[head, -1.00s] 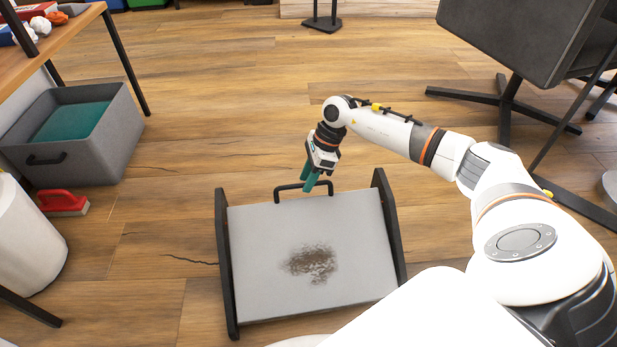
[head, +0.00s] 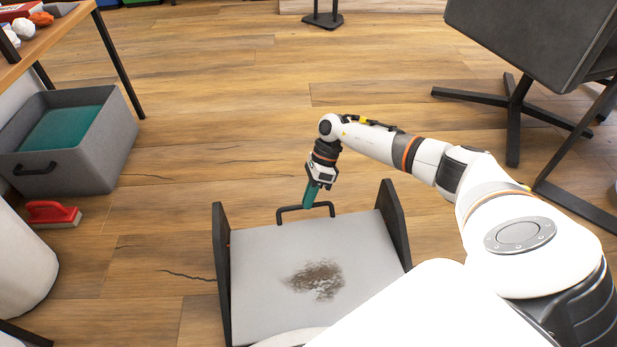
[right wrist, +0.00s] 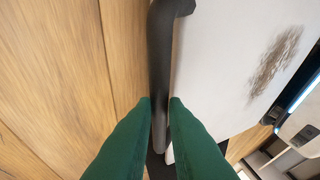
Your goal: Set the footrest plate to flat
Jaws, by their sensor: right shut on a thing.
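The footrest's grey plate (head: 260,265) lies between two black side panels (head: 221,270) on the floor, with a dark scuffed patch in its middle. Its far edge sits below the panels' tops; I cannot tell its exact tilt. A black bar handle (head: 287,212) stands out from the far edge. My right gripper (head: 307,203) reaches down from above, its green fingers shut on the handle. In the right wrist view, the handle (right wrist: 160,60) runs between the fingertips (right wrist: 160,105), with the plate (right wrist: 215,65) to its right. My left gripper is not in view.
A grey bin (head: 95,150) with something teal inside, a red brush (head: 52,213) and a white round container (head: 20,265) stand at left. A desk (head: 50,40) is at upper left, a dark chair (head: 535,45) at upper right. Floor beyond the footrest is clear.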

